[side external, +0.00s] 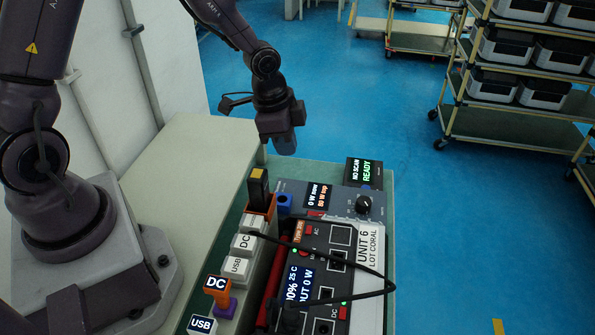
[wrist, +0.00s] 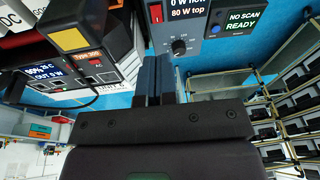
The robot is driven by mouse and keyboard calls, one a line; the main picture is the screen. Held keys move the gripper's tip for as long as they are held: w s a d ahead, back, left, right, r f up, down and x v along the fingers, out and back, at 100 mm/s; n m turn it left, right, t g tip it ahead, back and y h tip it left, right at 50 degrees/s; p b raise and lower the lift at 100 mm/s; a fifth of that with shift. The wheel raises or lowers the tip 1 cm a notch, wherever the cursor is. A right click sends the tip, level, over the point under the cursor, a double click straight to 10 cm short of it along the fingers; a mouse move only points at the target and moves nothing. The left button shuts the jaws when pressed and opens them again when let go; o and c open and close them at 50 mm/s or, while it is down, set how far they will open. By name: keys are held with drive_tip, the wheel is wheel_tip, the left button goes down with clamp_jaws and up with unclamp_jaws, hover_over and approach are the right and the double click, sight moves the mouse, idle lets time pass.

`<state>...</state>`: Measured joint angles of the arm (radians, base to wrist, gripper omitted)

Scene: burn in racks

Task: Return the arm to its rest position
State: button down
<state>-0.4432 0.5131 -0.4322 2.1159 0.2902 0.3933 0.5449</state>
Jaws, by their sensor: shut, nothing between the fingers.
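My gripper (side external: 286,143) hangs from my arm above the far end of the bench, behind the load box with the knob. It is shut and empty, pointing down and clear of everything in the side view. In the wrist view the two dark fingers (wrist: 157,75) are together, with nothing between them. My arm reaches in from the upper left of the side view.
The power unit (side external: 357,260) labelled UNIT 6 has a black cable plugged in. Beside it stand a rack of DC and USB blocks (side external: 238,265), a load box (side external: 340,201) and a READY display (side external: 364,171). Shelved carts (side external: 520,120) stand on the blue floor.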

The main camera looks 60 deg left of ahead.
drive_tip(key=s+r+n+t, duration=0.1)
drive_tip(key=s+r+n, duration=0.3)
drive_tip(key=s+r, duration=0.4)
drive_tip(key=s+r+n+t+y, duration=0.1)
drive_tip(key=s+r+n, duration=0.3)
drive_tip(key=s+r, duration=0.5)
wheel_tip(320, 180, up, 4)
drive_tip(key=shift+s+d+r+t, duration=0.25)
drive_tip(key=shift+d+t, duration=0.2)
drive_tip(key=shift+t, duration=0.35)
